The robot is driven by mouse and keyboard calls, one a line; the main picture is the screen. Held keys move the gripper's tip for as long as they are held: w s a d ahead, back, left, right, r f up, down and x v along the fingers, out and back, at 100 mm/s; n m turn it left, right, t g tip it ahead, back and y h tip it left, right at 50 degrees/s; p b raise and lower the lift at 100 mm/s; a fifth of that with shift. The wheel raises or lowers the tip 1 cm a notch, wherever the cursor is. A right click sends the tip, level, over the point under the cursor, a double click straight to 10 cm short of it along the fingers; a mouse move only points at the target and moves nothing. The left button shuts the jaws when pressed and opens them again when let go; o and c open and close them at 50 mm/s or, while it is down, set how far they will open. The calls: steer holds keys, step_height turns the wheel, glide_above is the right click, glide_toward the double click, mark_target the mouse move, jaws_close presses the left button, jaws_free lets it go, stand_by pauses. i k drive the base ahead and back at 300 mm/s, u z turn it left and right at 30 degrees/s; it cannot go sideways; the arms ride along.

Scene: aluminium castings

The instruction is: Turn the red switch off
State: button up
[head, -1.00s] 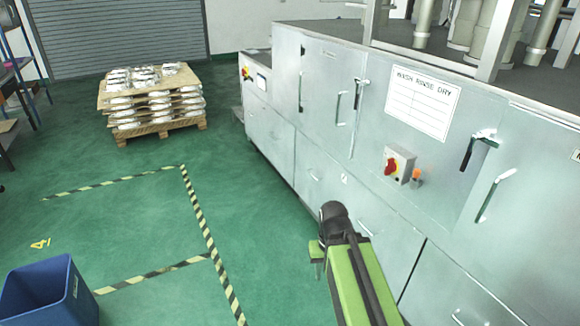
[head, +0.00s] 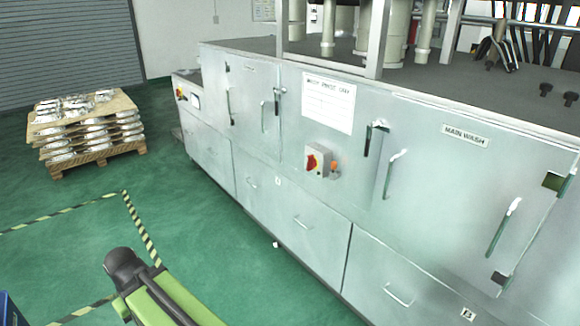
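The red rotary switch (head: 312,161) sits on a pale box on the front of the grey washing machine (head: 325,215), below the white "wash rinse dry" sign. Its knob looks tilted, but I cannot tell its set position for sure. A small orange part is on the right side of the box. My green and black arm shows at the lower left, well apart from the switch. Its gripper fingers do not show, and nothing touches the switch.
Door handles (head: 383,174) stick out right of the switch. Another small red and yellow control (head: 180,92) is at the machine's far end. A pallet of castings (head: 88,135) stands at the back left. Green floor (head: 200,235) is clear before the machine.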

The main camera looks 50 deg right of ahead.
mark_target(311, 162)
steer(key=z, duration=0.25)
steer(key=i, duration=1)
steer(key=u, duration=0.3)
